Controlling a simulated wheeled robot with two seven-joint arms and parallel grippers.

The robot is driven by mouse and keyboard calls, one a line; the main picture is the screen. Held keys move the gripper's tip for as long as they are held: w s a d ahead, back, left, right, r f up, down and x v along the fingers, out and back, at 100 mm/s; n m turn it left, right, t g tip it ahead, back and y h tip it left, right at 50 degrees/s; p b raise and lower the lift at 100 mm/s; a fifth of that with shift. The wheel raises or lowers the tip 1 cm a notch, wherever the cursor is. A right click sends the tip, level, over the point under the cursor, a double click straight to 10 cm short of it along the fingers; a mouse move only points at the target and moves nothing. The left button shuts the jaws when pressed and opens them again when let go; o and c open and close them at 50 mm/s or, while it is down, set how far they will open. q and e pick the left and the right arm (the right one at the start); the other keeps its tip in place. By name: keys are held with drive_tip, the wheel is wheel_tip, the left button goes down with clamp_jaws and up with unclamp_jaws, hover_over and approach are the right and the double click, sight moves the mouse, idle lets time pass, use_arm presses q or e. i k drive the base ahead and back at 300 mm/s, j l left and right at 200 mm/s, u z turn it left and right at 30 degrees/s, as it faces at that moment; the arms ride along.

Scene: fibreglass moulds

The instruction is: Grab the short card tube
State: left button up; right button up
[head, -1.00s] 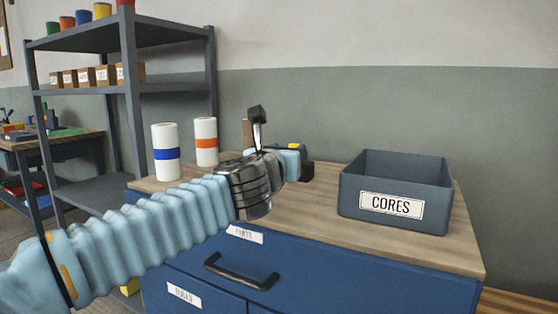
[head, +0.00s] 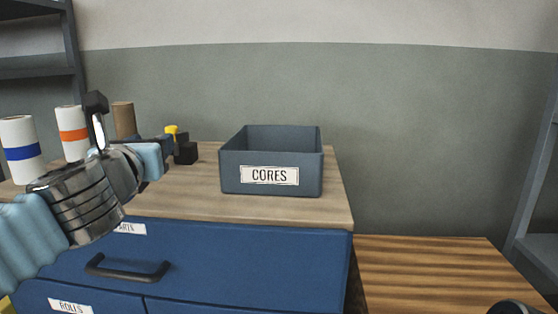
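A brown card tube (head: 124,118) stands upright on the wooden top of the blue cabinet, at the left in the head view. Its lower part is hidden behind my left arm's wrist. My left gripper (head: 98,125) is in front of the tube and slightly left of it in the picture. A dark-tipped finger points up; I cannot tell its opening or see anything held. My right gripper is not in view.
A grey bin labelled CORES (head: 270,186) stands on the cabinet top (head: 200,190). White rolls with a blue band (head: 22,153) and an orange band (head: 73,134) stand at the left. A black and yellow object (head: 185,150) lies behind my wrist. A lower wooden surface (head: 430,270) at the right looks mostly clear.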

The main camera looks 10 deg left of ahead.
sight(124, 124)
drive_tip(key=k+l, duration=0.2)
drive_tip(key=k, duration=0.3)
drive_tip(key=k+l, duration=0.15)
drive_tip(key=k, duration=0.3)
